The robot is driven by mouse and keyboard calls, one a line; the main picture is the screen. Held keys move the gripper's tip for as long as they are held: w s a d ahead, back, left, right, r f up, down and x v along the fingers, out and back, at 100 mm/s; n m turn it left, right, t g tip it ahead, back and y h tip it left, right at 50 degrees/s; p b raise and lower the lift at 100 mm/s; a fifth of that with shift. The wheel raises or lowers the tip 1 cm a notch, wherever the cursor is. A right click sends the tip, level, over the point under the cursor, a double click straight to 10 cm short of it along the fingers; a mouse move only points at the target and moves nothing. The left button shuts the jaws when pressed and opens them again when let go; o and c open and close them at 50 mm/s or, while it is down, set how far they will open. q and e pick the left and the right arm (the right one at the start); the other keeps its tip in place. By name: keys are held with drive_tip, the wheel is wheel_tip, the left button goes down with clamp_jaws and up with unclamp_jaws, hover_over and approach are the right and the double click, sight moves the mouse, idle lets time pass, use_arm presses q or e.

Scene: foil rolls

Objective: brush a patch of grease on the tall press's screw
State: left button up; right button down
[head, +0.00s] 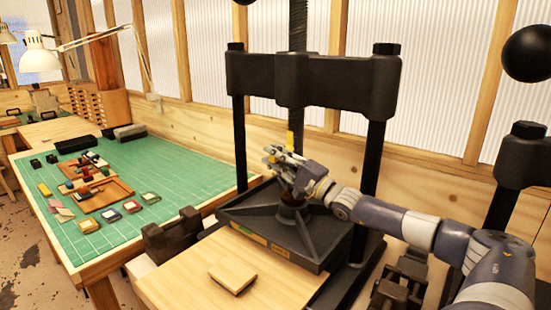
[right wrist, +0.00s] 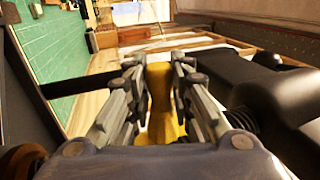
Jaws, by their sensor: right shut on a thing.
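The tall press (head: 312,82) is a black frame with a thick crossbeam on two posts. Its threaded screw (head: 298,25) rises above the beam. My right gripper (head: 278,155) is in front of the press, below the crossbeam and above the pressing plate (head: 310,232). It is shut on a yellow thing, seemingly the brush (head: 290,138), which stands up between the fingers. In the right wrist view the yellow brush handle (right wrist: 160,100) sits between both fingers. Its tip and any grease cannot be made out. My left gripper is not in view.
A second black press (head: 522,160) stands at the right with a ball-ended bar. A green cutting mat (head: 150,170) on the left table holds trays and small blocks. A wooden board (head: 190,275) with a small block (head: 232,277) lies in front of the press.

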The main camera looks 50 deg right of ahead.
drive_tip(key=shift+r+p, duration=3.1)
drive_tip(key=shift+r, duration=0.45)
wheel_tip(320, 180, down, 13)
drive_tip(key=b, duration=1)
drive_tip(key=shift+r+b, duration=0.2)
drive_tip(key=shift+b, duration=0.15)
drive_tip(key=a+p, duration=0.1)
drive_tip(key=a, duration=0.5)
drive_tip(key=shift+s+p, duration=0.3)
drive_tip(key=shift+p, duration=0.05)
